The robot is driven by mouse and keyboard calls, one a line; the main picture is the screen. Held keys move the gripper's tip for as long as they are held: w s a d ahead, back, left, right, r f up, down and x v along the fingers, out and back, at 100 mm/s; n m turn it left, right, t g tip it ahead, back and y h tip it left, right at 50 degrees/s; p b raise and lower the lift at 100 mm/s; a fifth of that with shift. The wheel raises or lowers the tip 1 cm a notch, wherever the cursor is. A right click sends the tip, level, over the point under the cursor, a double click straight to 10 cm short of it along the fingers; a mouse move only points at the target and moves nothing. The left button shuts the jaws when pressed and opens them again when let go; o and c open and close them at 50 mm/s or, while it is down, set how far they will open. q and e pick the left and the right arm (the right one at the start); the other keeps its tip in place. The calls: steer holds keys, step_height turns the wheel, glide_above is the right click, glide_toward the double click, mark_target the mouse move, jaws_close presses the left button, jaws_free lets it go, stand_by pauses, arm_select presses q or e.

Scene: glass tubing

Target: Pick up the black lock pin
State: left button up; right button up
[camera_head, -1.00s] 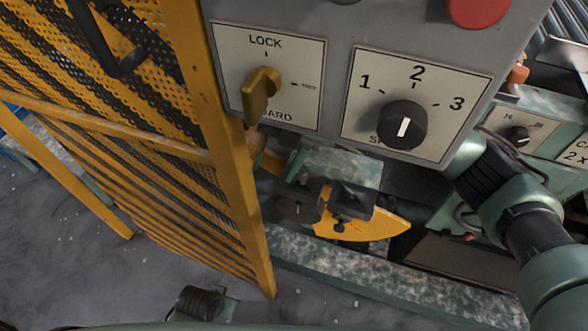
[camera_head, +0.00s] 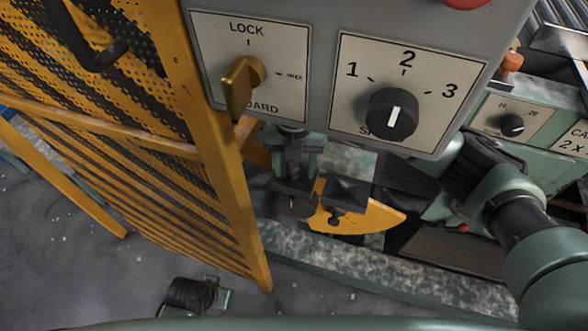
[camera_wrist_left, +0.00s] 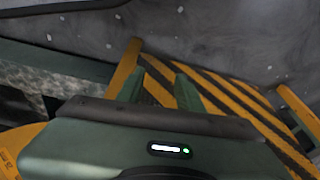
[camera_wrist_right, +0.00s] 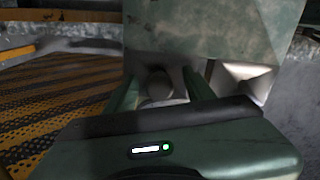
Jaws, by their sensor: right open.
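A small black knobbed pin (camera_head: 335,216) shows in the head view on the yellow sector plate (camera_head: 378,215), below a dark block; I take it for the lock pin. My left gripper (camera_wrist_left: 160,84) is open and empty in the left wrist view, facing the striped guard and floor.
The control panel (camera_head: 320,120) with LOCK and speed knobs overhangs the work area. The yellow-black guard (camera_head: 150,140) stands at the left. A mottled green block (camera_wrist_right: 200,35) is close to my right gripper. The machine bed (camera_head: 410,282) runs along below.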

jaws_close()
steer(key=shift+r, duration=0.2)
